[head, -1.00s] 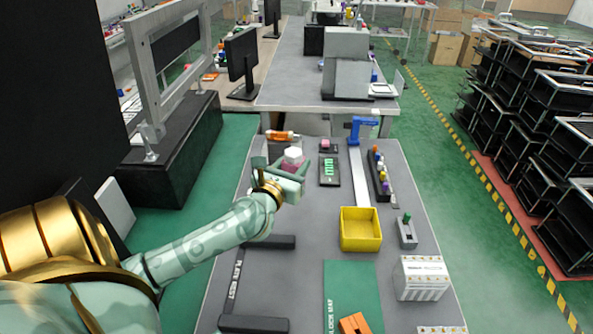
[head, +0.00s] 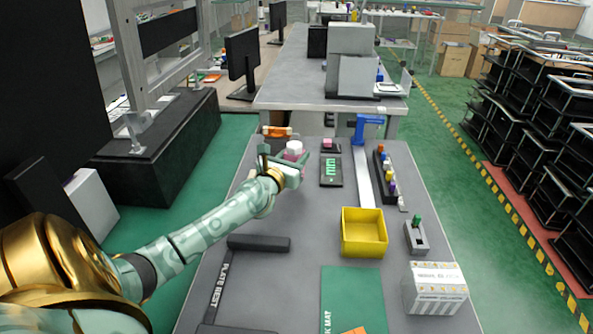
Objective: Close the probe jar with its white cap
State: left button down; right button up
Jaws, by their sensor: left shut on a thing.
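My left gripper (head: 284,168) reaches over the far left part of the grey bench. It is shut around the pinkish body of a small jar (head: 292,157), which looks like the probe jar. The white cap (head: 294,147) shows at the top of the jar, above the fingers. I cannot tell whether it is seated or only resting there. The fingers hide the jar's lower part, so I cannot tell whether it touches the bench. My right gripper is not in view.
A yellow bin (head: 363,236), a blue-topped lever fixture (head: 367,130), a green-handled lever (head: 416,236) and a white box (head: 435,288) stand to the right. An orange tool (head: 277,131) and a pink piece on a dark base (head: 327,146) are close by. A black plate rest (head: 258,243) lies nearer.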

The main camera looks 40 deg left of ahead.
pick_arm(q)
jog(key=shift+r, duration=0.1)
jog(key=f+b, duration=0.2)
jog(key=f, duration=0.1)
jog(key=f+b, duration=0.1)
jog(key=shift+w+a+f, duration=0.25)
jog(key=shift+w+f, duration=0.05)
jog(key=shift+r, duration=0.3)
jog(key=shift+f, duration=0.2)
jog(key=c, duration=0.8)
grip_release()
jog(key=shift+c, duration=0.2)
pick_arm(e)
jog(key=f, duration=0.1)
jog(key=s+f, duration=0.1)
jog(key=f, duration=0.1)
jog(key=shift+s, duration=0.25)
pick_arm(q)
jog(key=shift+r, duration=0.1)
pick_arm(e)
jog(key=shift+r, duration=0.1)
